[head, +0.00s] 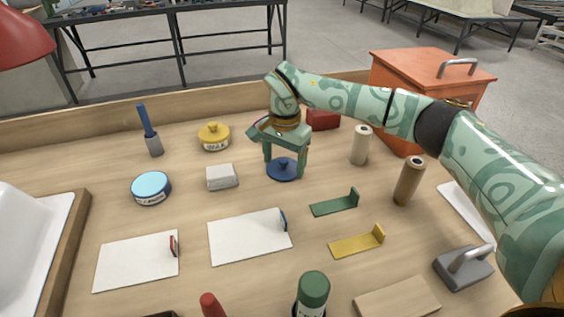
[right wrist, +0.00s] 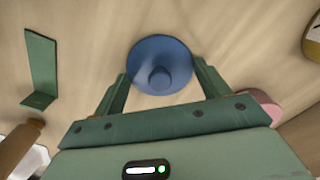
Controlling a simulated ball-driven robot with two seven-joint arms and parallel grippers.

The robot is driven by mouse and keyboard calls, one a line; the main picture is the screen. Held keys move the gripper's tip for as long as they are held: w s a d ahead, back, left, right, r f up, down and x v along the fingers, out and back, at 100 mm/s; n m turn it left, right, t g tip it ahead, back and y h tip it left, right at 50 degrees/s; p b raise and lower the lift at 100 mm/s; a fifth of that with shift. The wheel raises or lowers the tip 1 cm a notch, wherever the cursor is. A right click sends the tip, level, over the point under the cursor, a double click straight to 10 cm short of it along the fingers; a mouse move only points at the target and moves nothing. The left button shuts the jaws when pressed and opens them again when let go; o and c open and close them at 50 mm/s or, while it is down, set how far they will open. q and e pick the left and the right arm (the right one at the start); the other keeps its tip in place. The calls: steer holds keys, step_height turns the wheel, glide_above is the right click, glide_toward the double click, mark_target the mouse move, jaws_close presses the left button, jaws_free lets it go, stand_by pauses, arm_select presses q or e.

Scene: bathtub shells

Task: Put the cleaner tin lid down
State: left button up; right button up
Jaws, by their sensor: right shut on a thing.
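The cleaner tin lid, a dark blue disc with a knob (head: 284,175), is between the fingers of my right gripper (head: 285,170), near the middle of the bench. The gripper points down and is shut on the lid across its rim. The right wrist view shows the lid (right wrist: 160,55) with a finger at either side and its knob facing the camera. The lid is level and close to the wood; I cannot tell whether it touches. A round light blue tin (head: 151,187), with no knobbed lid on it, stands to the left. My left gripper is not in view.
A grey-white block (head: 222,177) and a yellow lidded tin (head: 214,137) stand left of the gripper. A red box (head: 323,118) is behind it; a cream cylinder (head: 360,146) and a green bracket (head: 335,204) are to its right. White sheets (head: 245,245) lie in front.

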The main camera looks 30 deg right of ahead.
mark_target(285, 161)
steer(key=shift+s+r, duration=0.1)
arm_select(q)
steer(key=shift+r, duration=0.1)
arm_select(e)
steer(key=o, duration=1)
steer(key=shift+o, duration=0.2)
arm_select(q)
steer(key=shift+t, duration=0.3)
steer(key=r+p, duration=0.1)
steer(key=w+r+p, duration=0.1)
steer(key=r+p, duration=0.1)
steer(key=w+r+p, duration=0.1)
steer(key=p, duration=0.1)
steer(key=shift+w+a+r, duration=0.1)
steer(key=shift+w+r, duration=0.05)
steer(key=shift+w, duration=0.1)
arm_select(e)
step_height(285, 161, up, 12)
